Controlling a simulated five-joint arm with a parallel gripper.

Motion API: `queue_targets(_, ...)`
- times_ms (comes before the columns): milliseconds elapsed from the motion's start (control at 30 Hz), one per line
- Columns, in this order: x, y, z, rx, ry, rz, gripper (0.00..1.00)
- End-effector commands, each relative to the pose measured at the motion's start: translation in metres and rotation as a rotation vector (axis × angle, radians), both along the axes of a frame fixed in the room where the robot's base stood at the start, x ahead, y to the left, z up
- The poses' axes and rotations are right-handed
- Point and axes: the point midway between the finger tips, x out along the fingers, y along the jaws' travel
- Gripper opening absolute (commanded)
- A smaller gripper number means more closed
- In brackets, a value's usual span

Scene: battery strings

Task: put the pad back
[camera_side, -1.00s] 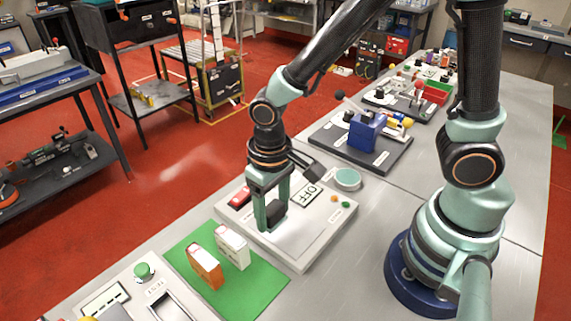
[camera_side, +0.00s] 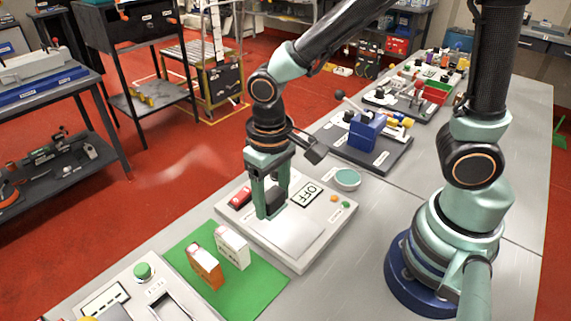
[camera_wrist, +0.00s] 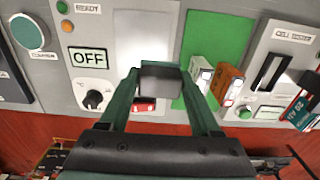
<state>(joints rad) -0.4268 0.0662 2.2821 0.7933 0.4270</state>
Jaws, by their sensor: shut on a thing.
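My gripper (camera_side: 268,203) is shut on a dark grey block, which I take to be the pad (camera_wrist: 162,78). In the side view the pad (camera_side: 272,203) shows between the fingers, above the grey panel (camera_side: 301,265). In the wrist view it covers the lower part of a pale square plate (camera_wrist: 140,33) on that panel. I cannot tell how far it is above the surface. A round teal disc (camera_side: 347,178) sits at the panel's far right corner, apart from my gripper; it also shows in the wrist view (camera_wrist: 27,33).
The panel carries an OFF display (camera_side: 306,194), a red switch (camera_side: 239,196) and a black knob (camera_wrist: 93,99). A green mat (camera_side: 252,291) with an orange block (camera_side: 206,268) and a white block (camera_side: 232,247) lies nearer. A blue device (camera_side: 364,132) stands beyond.

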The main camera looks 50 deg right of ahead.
Motion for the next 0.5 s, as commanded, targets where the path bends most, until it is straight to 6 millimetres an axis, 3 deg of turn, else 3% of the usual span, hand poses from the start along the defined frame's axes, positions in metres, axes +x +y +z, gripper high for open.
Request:
queue_targets(133,0.014,-0.011,0.006,0.001,-0.003,-0.052,0.12)
queue_targets(267,0.043,-0.04,0.019,0.001,-0.004,-0.169,0.12)
queue_targets(500,0.097,-0.133,0.054,0.001,-0.005,-0.461,0.12)
